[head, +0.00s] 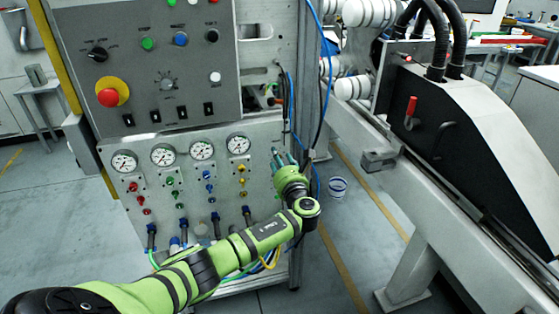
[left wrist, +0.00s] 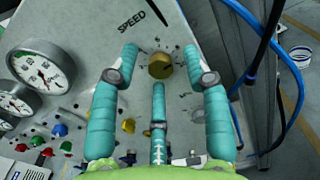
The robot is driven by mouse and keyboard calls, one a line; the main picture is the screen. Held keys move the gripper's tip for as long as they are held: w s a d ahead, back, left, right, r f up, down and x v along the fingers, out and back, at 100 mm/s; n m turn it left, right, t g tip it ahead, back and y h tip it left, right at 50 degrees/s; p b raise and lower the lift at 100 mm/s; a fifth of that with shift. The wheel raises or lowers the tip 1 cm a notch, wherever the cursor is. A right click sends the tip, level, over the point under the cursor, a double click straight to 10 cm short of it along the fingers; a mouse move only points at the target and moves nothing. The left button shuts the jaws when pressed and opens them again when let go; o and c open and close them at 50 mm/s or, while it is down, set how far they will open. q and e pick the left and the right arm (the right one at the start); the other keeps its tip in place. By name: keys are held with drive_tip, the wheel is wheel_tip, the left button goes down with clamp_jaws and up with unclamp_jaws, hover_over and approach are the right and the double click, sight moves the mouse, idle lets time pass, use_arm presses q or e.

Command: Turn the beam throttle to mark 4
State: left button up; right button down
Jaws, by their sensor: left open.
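My left gripper (head: 283,160) is at the right side of the lower grey panel, its teal fingers pointing at the panel. In the left wrist view, the gripper (left wrist: 160,68) is open, with one finger on each side of a small gold knob (left wrist: 160,65) and a third finger below it. Gaps show between the knob and the fingertips, so they seem apart from it. The word SPEED is printed to the knob's upper left, with small marks around it. No label reading beam throttle is legible. In the head view my gripper hides this knob. My right gripper is not in view.
Several round gauges (head: 202,149) and coloured small valves sit left of the gripper. Above is a control box with a red stop button (head: 112,92) and a dial (head: 168,84). A blue hose (left wrist: 262,40) and dark cables run close to the panel's right edge.

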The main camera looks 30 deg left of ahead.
use_arm(q)
drive_tip(key=shift+w+a, duration=0.1)
drive_tip(key=shift+a, duration=0.05)
clamp_jaws()
drive_tip(key=shift+r, duration=0.1)
idle(0.5)
drive_tip(key=shift+n, duration=0.3)
